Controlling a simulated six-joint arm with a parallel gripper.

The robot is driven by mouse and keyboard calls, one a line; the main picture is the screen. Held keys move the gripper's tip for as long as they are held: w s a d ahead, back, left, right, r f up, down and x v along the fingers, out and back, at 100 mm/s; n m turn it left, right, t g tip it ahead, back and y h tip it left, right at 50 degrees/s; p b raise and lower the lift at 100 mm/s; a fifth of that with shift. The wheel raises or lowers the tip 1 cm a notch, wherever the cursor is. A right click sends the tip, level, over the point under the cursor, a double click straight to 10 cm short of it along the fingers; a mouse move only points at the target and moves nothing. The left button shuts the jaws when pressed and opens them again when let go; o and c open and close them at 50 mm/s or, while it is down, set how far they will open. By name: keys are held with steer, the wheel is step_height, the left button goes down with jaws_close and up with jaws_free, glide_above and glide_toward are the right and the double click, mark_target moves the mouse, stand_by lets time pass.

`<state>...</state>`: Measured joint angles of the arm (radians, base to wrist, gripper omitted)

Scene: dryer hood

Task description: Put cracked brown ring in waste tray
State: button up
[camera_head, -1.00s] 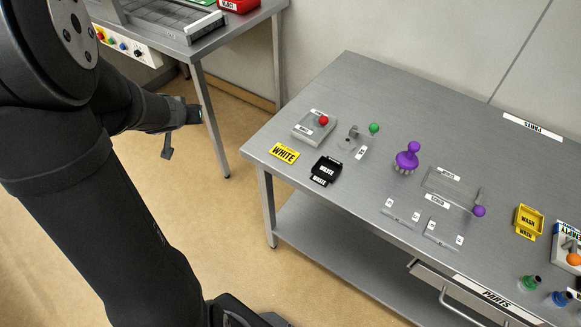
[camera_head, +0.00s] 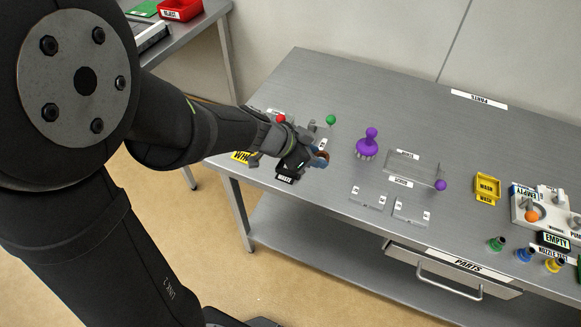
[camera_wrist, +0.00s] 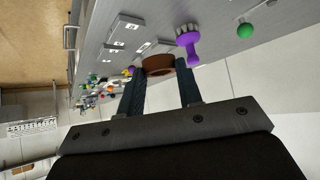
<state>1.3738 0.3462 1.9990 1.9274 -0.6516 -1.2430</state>
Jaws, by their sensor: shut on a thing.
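My gripper (camera_head: 314,158) is shut on a brown ring (camera_head: 322,160) and holds it above the left part of the parts table. In the wrist view the ring (camera_wrist: 158,65) sits between the two dark fingertips (camera_wrist: 160,74). A crack cannot be made out at this size. The black waste tray (camera_head: 285,179) lies on the table just below and left of the ring in the head view. It is mostly hidden behind my gripper, with its label showing at the front edge.
A purple brush (camera_head: 369,146) stands upright to the right of my gripper. A green ball-topped post (camera_head: 331,120) and a red ball (camera_head: 281,118) are behind it. A yellow wash tray (camera_head: 487,187) is further right.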

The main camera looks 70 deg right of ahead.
steer(key=shift+s+a, duration=0.1)
steer(key=shift+s, duration=0.35)
glide_above(285, 170)
steer(key=shift+m, duration=0.3)
step_height(285, 170, down, 7)
steer(key=shift+w+f, duration=0.1)
steer(key=shift+f, duration=1.9)
steer(key=shift+f, duration=0.25)
steer(key=shift+f, duration=0.35)
steer(key=o, duration=1)
steer(key=shift+r, duration=0.35)
steer(key=v, duration=1.2)
steer(key=shift+w+r, duration=0.15)
steer(key=shift+r, duration=0.1)
